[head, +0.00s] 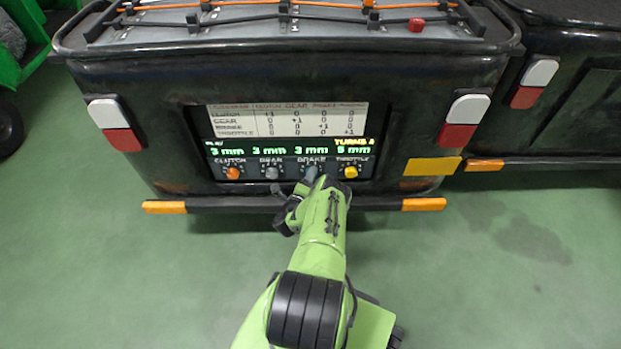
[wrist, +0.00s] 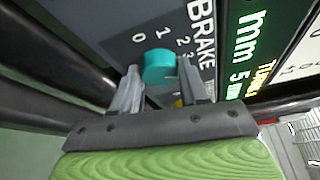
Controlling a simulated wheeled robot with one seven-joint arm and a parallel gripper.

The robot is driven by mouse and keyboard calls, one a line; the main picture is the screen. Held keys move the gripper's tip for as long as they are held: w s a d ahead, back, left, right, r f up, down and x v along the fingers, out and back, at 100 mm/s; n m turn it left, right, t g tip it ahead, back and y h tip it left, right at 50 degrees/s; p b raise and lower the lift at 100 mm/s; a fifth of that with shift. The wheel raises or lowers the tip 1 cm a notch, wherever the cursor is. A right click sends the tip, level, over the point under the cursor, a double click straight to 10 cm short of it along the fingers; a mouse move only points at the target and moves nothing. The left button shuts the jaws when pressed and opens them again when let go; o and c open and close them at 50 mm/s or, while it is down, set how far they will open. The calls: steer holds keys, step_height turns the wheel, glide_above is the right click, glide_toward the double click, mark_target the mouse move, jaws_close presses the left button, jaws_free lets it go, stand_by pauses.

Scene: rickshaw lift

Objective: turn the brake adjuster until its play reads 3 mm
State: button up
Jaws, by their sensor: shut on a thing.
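The brake adjuster is a teal knob (wrist: 160,66) under the label BRAKE, with scale marks 0 to 3 beside it in the wrist view. My gripper (wrist: 162,80) has one finger on each side of the knob and is shut on it. In the head view my gripper (head: 304,186) reaches the panel at the brake position and mostly hides the knob. The play display (head: 290,150) reads 3 mm for clutch, 3 mm for gear, 3 mm for brake and 5 mm for throttle.
The orange clutch knob (head: 233,173) and grey gear knob (head: 272,173) are left of my gripper; the yellow throttle knob (head: 350,172) is close on its right. A table of numbers (head: 290,118) is above. A black bumper (head: 240,204) with orange ends runs below. The green floor is open.

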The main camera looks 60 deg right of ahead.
steer(key=shift+n, duration=0.3)
stand_by(0.4)
steer(key=o, duration=1.1)
steer(key=shift+c, duration=0.2)
steer(key=shift+a+f, duration=0.1)
